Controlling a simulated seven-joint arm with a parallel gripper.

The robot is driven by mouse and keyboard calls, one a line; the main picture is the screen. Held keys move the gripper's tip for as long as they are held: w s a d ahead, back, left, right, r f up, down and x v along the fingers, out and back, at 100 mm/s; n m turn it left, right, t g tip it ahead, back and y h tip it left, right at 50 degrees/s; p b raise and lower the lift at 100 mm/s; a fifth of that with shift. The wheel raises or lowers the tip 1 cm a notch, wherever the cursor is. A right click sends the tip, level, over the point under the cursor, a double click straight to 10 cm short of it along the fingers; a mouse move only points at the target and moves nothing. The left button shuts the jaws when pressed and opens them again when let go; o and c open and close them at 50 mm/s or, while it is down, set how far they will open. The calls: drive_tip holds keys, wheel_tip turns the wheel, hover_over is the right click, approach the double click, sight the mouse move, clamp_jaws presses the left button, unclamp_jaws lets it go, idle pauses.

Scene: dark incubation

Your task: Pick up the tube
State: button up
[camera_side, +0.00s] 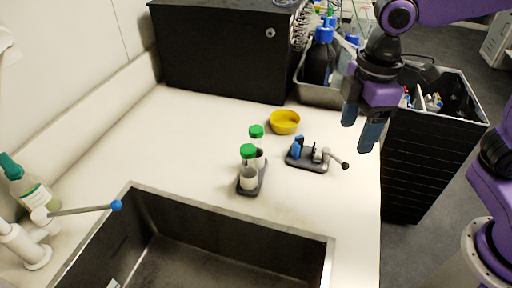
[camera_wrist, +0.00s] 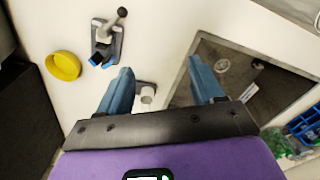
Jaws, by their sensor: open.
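Two clear tubes with green caps, a front tube (camera_side: 248,172) and a rear tube (camera_side: 259,145), stand upright in a small dark rack (camera_side: 263,178) on the white counter in the side view. My gripper (camera_side: 358,136) is open and empty, with blue fingers pointing down. It is above and to the right of the tubes, well apart from them. In the wrist view my gripper (camera_wrist: 159,68) has its fingers spread wide. A small pale object (camera_wrist: 147,95) shows between them; I cannot tell whether it is a tube. No green cap shows there.
A dark clamp-like stand (camera_side: 308,160) with a lever and a yellow bowl (camera_side: 285,122) are near the rack. A dark sink (camera_side: 200,245) lies in front. A black cabinet (camera_side: 215,50) and a metal tray (camera_side: 318,96) with bottles stand behind. The left counter is mostly clear.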

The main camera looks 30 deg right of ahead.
sight(256, 128)
drive_tip(key=w+a+r+n, duration=0.2)
drive_tip(key=w+a, duration=0.4)
drive_tip(key=w, duration=0.3)
drive_tip(key=w+a+r+n, duration=0.1)
drive_tip(key=w+a+r, duration=0.1)
drive_tip(key=w+a, duration=0.5)
drive_tip(key=f, duration=0.4)
drive_tip(key=w+d+f, duration=0.1)
drive_tip(key=f, duration=0.2)
drive_tip(key=w+d+f, duration=0.1)
drive_tip(key=f, duration=0.3)
drive_tip(key=shift+w+f, duration=0.2)
drive_tip(key=shift+f, duration=0.15)
drive_tip(key=shift+s+a+f, duration=0.1)
drive_tip(key=shift+f, duration=1.25)
drive_tip(key=shift+s+f, duration=0.1)
drive_tip(key=shift+f, duration=1.2)
drive_tip(key=c, duration=1.1)
